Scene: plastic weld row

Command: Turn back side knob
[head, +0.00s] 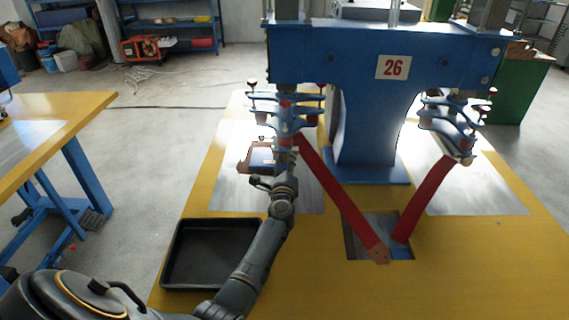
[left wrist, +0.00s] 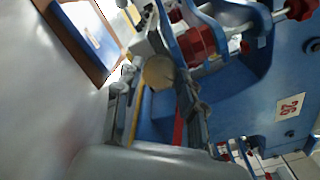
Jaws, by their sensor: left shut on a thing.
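The blue press (head: 362,100) with the number 26 stands on the yellow table. A cluster of blue star-shaped plates with red knobs (head: 286,108) hangs on its left side, and a like cluster (head: 448,118) on its right. My left gripper (head: 284,152) is up against the underside of the left cluster. In the left wrist view its fingers are closed about a round tan knob (left wrist: 158,72), beside a larger red knob (left wrist: 197,45) on a metal rod. Fingers partly hide the tan knob's edges. My right gripper is not in view.
Red bars (head: 340,195) slope from both clusters to a plate in the table. An empty black tray (head: 172,258) lies at front left, under my arm. A small wooden-framed blue item (head: 258,158) is close left of my gripper. A second yellow table (head: 60,112) stands left.

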